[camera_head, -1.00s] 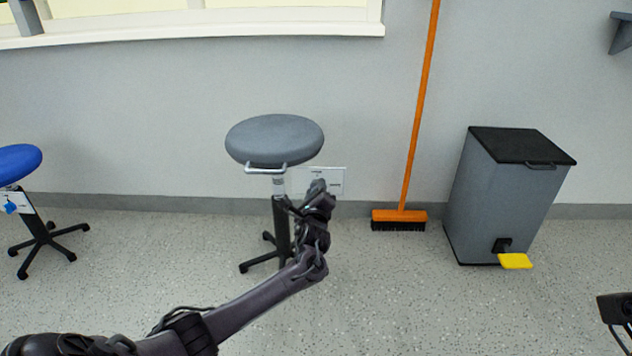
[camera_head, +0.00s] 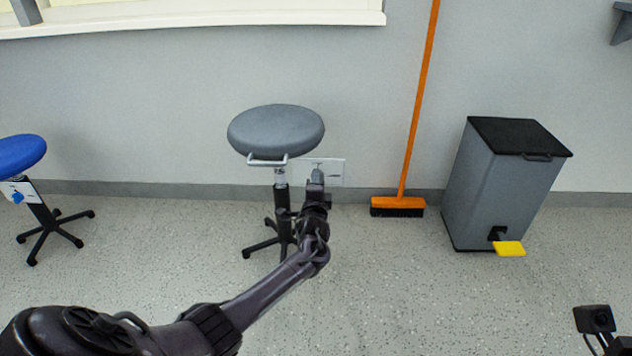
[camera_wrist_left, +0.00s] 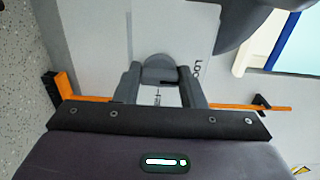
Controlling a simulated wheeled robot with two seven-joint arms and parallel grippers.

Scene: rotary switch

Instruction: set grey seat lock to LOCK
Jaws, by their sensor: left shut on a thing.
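The grey stool (camera_head: 276,130) stands by the wall in the head view, with a white label plate (camera_head: 332,170) beside its post, just under the seat. In the left wrist view the plate (camera_wrist_left: 185,30) carries the word LOCK to the right of a rounded grey knob (camera_wrist_left: 158,70). My left gripper (camera_head: 317,178) is at the plate, and in the left wrist view its two fingers (camera_wrist_left: 160,88) are shut on the knob, one on each side. The fingers partly cover the knob, so its exact setting is unclear.
A blue stool (camera_head: 22,155) with its own label plate stands at the far left. An orange broom (camera_head: 398,206) leans on the wall to the right, beside a grey pedal bin (camera_head: 503,185). The floor between is clear.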

